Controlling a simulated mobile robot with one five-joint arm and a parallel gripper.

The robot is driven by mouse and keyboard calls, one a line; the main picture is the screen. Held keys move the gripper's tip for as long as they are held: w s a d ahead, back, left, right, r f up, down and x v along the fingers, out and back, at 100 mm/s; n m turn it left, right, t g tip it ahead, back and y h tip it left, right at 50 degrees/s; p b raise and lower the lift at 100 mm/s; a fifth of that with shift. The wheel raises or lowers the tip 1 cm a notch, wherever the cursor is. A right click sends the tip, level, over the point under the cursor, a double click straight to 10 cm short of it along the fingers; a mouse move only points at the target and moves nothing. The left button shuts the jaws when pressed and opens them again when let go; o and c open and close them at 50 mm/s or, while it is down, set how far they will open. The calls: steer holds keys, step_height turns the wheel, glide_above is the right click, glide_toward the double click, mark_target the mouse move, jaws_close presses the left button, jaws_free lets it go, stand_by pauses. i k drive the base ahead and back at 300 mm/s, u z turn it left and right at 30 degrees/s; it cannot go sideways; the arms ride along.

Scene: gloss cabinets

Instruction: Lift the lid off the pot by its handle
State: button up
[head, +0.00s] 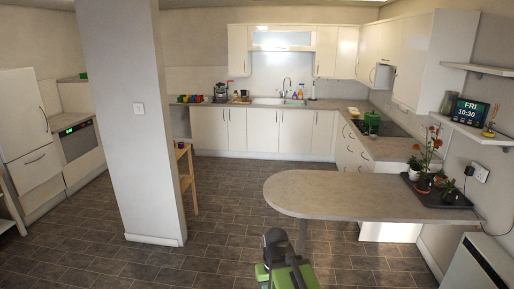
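A green pot (372,121) stands on the right-hand counter, at the dark hob. It is small and far off, so its lid and handle cannot be made out clearly. My arm shows at the bottom middle, green and dark. My gripper (274,238) seems to be its dark upper end, far from the pot and on the near side of the peninsula. Its fingers cannot be made out, and I see nothing held in it.
A rounded grey peninsula (330,192) lies between me and the hob (392,129), with a plant tray (455,201) at its right end. A white pillar (140,130) and wooden stool (187,170) stand left. The middle tiled floor (240,190) is clear.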

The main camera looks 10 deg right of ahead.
mark_target(373, 114)
steer(key=u, duration=0.05)
steer(key=i, duration=5.65)
steer(key=z, duration=1)
steer(key=i, duration=2.65)
steer(key=z, duration=1.65)
